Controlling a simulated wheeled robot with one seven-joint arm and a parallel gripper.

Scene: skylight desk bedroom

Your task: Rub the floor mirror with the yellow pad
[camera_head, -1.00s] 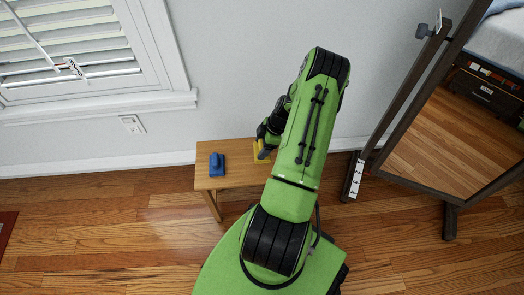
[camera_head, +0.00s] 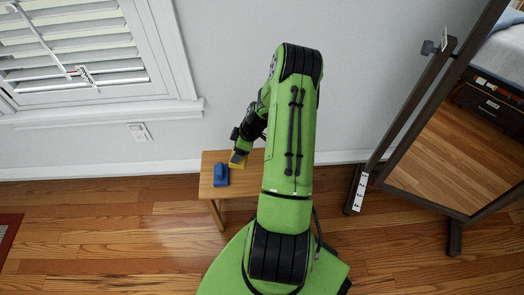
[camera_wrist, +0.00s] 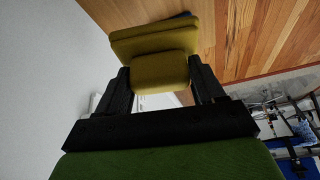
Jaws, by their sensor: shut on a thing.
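The yellow pad (camera_head: 238,158) is in my gripper (camera_head: 236,150), above the small wooden table. In the wrist view the pad (camera_wrist: 150,40) sits between the two black fingers of my gripper (camera_wrist: 160,80), which are shut on it. The floor mirror (camera_head: 455,150) stands at the right in the head view, tilted in a dark frame and reflecting the wood floor and part of a bed. The pad is well apart from the mirror, to its left. My arm hides part of the table.
A blue block-like pad (camera_head: 221,175) lies on the small wooden table (camera_head: 212,190), close to my gripper. A white label with numbers (camera_head: 360,192) is on the mirror's stand. A wall with a shuttered window (camera_head: 80,50) is behind. Floor is clear between table and mirror.

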